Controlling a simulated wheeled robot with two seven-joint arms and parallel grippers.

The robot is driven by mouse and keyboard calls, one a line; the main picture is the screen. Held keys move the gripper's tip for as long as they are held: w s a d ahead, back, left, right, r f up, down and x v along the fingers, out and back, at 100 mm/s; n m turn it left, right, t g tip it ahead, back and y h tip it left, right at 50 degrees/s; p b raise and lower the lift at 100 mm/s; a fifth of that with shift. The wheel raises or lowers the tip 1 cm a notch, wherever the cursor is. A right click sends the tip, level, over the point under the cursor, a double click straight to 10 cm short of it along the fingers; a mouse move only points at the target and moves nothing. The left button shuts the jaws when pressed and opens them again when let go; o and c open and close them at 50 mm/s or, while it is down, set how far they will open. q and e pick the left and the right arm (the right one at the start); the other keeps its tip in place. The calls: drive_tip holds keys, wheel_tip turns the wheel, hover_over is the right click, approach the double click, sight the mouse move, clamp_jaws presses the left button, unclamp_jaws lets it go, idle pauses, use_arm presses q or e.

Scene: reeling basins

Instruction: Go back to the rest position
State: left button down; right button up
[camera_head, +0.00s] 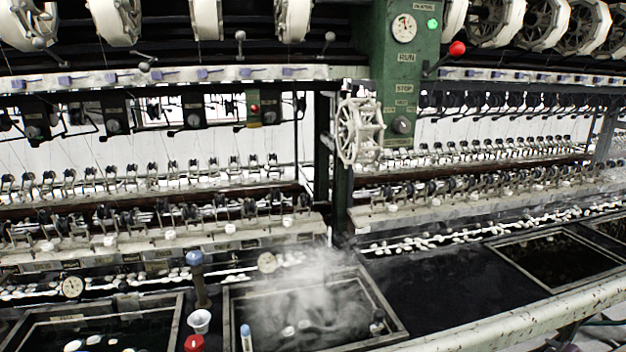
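Neither of my grippers shows in the head view, and no part of my arms is visible. In front of me is a long reeling machine with a green control column (397,70). Below it runs a row of dark basins. The middle basin (386,300) steams and has a few white cocoons in it. The left basin (172,330) also holds white cocoons.
A red-knobbed lever (457,48) and a white handwheel (359,131) stick out from the column. A blue-topped post (195,258), a white cup (199,321) and a red object (194,343) stand between the basins. A worn pale rail (500,327) edges the front right.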

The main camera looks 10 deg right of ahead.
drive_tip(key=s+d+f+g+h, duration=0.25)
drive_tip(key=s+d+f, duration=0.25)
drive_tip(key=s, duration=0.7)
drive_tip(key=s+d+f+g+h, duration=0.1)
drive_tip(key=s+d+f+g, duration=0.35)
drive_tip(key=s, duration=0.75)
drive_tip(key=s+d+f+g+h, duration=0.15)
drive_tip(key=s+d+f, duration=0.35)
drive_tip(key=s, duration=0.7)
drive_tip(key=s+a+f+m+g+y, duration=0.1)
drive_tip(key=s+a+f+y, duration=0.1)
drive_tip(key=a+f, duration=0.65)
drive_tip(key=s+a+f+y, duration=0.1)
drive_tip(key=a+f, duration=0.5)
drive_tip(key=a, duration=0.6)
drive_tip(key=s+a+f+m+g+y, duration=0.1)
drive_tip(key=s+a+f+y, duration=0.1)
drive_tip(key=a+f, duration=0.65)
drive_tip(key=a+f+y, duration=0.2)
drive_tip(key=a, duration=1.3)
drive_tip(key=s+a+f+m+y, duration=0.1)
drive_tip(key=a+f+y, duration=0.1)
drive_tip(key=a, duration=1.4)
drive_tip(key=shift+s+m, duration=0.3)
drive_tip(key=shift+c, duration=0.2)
